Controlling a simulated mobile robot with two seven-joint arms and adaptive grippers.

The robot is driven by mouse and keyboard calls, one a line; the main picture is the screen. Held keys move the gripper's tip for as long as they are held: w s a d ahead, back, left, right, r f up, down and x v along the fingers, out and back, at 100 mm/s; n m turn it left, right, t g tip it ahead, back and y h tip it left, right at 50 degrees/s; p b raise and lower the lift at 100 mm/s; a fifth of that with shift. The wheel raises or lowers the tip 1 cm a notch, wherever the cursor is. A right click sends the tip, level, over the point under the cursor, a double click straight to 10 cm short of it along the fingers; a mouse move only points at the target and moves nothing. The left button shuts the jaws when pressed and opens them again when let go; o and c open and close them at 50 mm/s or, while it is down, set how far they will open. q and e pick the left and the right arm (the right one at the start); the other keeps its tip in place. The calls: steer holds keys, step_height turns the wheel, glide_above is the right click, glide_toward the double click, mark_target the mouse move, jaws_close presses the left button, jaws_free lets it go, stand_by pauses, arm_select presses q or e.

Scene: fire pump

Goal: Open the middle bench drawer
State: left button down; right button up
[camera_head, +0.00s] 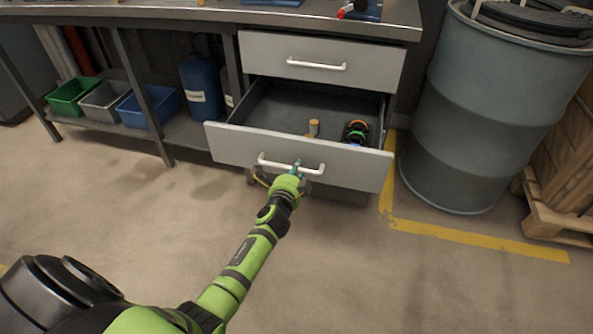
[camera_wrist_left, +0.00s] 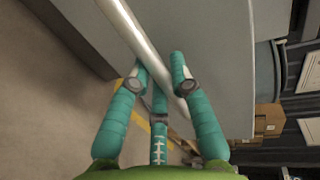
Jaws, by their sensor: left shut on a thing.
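The middle bench drawer (camera_head: 375,167) is pulled well out below the closed top drawer (camera_head: 370,63). Inside it lie a small tan cylinder (camera_head: 314,128) and a dark item with orange and green rings (camera_head: 355,131). My left gripper (camera_head: 297,168) is at the white bar handle (camera_head: 272,163) on the drawer front. In the left wrist view the teal fingers (camera_wrist_left: 160,80) are shut around the handle bar (camera_wrist_left: 133,33). My right gripper is in neither view.
A large grey-blue drum (camera_head: 465,120) stands right of the bench, beside a wooden pallet (camera_head: 550,205). Green, grey and blue bins (camera_head: 70,95) sit on the lower shelf at left. The concrete floor in front is clear, with yellow tape (camera_head: 480,240) at right.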

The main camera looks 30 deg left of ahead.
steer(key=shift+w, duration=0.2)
arm_select(q)
steer(key=c, duration=1.1)
jaws_free()
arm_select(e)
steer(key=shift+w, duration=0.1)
arm_select(q)
steer(key=v, duration=1.2)
